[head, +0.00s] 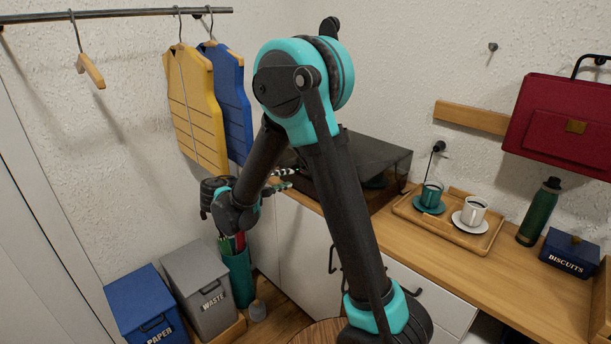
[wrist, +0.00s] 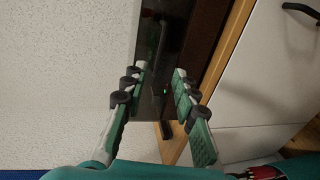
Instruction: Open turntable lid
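The turntable (head: 385,155) is a dark box with a glossy dark lid, on the wooden counter against the wall. Its lid looks down, though my arm hides part of the turntable in the head view. My gripper (head: 289,178) is at the turntable's left end, its fingers pointing towards it. In the wrist view my gripper (wrist: 160,74) is open, with nothing held between its fingers. The turntable (wrist: 178,35) lies beyond and between the fingers there, with a small green light. I cannot tell whether a finger touches it.
A wooden tray (head: 408,209) with a teal cup and a white cup stands right of the turntable. A green bottle (head: 539,213) and a biscuit tin (head: 568,252) are farther right. Blue (head: 142,304) and grey (head: 202,283) bins stand below at left.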

